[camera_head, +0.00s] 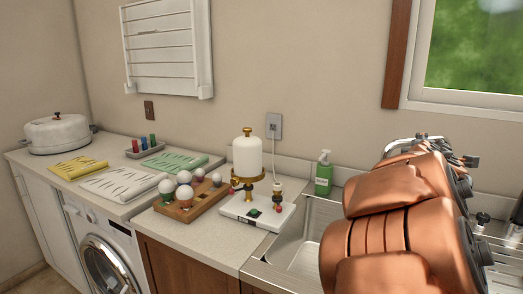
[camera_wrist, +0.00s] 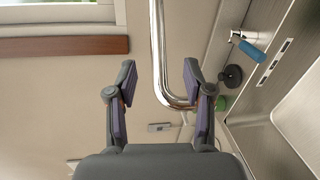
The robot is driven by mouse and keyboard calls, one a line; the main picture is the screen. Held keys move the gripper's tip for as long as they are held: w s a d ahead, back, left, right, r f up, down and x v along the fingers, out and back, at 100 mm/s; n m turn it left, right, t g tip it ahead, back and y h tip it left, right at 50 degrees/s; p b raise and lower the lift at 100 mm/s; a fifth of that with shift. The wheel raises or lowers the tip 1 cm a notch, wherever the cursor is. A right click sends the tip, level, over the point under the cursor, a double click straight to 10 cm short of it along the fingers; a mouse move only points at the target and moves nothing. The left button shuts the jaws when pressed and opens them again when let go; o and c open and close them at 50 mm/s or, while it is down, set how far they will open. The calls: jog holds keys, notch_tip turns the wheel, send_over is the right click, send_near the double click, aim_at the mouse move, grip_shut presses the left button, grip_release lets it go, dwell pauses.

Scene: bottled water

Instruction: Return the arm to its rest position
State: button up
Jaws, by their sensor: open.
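My gripper (camera_wrist: 158,88) is open in the wrist view, its two dark fingers with purple pads spread apart and nothing held between them. A chrome pipe (camera_wrist: 158,50), bent at its lower end, shows behind the gap between the fingers; I cannot tell how far off it is. In the head view my copper-coloured arm (camera_head: 395,220) is folded at the right, over the sink side of the counter. The arm hides much of the sink, and the gripper cannot be made out clearly there.
A white cylinder with brass fittings (camera_head: 247,157) stands by a white base (camera_head: 258,214) left of the sink (camera_head: 300,240). A green pump bottle (camera_head: 323,175) stands near the wall. A wooden tray (camera_head: 190,207) holds several balls. In the wrist view a blue-handled item (camera_wrist: 250,48) is near the sink.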

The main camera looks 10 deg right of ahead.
jog(key=s+a+f+m+g+y+p, duration=0.2)
jog(key=s+a+f+m+g, duration=0.3)
jog(key=s, duration=0.3)
jog(key=s+a+f+m+g+y+p, duration=0.1)
jog(key=s+a+f+m+g+p, duration=0.2)
jog(key=s+a+f+m, duration=0.5)
jog(key=s+a+f+g+y+p, duration=0.1)
jog(key=s+a+f+g+y, duration=0.2)
jog(key=s+a, duration=0.6)
jog(key=s+a+f+n+g+y+p, duration=0.1)
jog(key=s+a+f+g+y, duration=0.2)
jog(key=s+a, duration=0.7)
notch_tip(320, 180, down, 2)
jog(key=shift+s+f+g+y, duration=0.1)
jog(key=shift+s+g+y, duration=0.35)
jog(key=shift+s, duration=0.8)
jog(key=shift+d, duration=0.15)
